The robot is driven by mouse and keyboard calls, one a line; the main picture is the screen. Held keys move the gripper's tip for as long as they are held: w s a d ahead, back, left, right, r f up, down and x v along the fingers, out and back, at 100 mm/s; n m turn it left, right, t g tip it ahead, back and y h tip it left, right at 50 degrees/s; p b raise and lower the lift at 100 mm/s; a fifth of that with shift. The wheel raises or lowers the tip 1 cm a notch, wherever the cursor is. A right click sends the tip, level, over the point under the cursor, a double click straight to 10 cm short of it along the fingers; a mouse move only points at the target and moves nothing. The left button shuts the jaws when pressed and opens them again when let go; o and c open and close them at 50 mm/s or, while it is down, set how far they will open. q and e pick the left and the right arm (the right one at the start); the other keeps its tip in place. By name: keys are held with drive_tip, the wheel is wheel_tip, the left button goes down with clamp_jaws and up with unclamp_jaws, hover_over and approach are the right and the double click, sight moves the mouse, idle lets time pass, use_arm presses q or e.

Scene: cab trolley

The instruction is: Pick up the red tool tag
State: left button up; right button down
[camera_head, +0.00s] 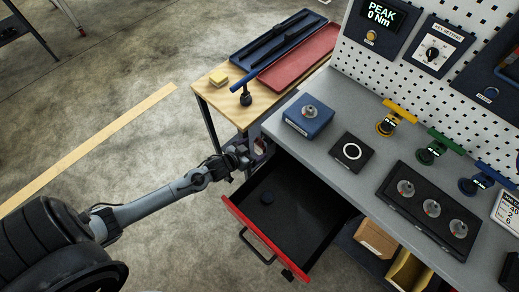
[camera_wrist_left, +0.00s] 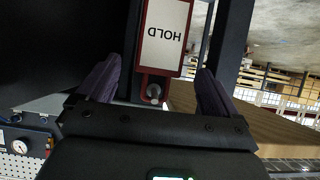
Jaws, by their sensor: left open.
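The red tool tag (camera_wrist_left: 165,35) has a red border and a white face that reads HOLD upside down in the left wrist view. A round metal peg shows at its near end. In the head view a small part of the tag (camera_head: 260,148) shows at the workbench's left end, mostly hidden by my gripper. My left gripper (camera_head: 246,156) is open beside it. In the left wrist view its two dark fingers (camera_wrist_left: 158,90) stand apart, one to each side of the tag's near end, with gaps between. My right gripper is in neither view.
An open drawer (camera_head: 290,212) with a red front juts out just below my left gripper, with a dark round piece inside. A wooden side table (camera_head: 212,91) with blue and red trays stands behind. The grey bench top (camera_head: 345,115) holds several fixtures.

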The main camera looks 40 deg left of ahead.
sight(259, 147)
use_arm(q)
drive_tip(key=shift+b+x, duration=0.5)
drive_tip(key=shift+x, duration=1.85)
drive_tip(key=c, duration=1)
drive_tip(key=shift+r, duration=0.2)
drive_tip(key=shift+c, duration=0.2)
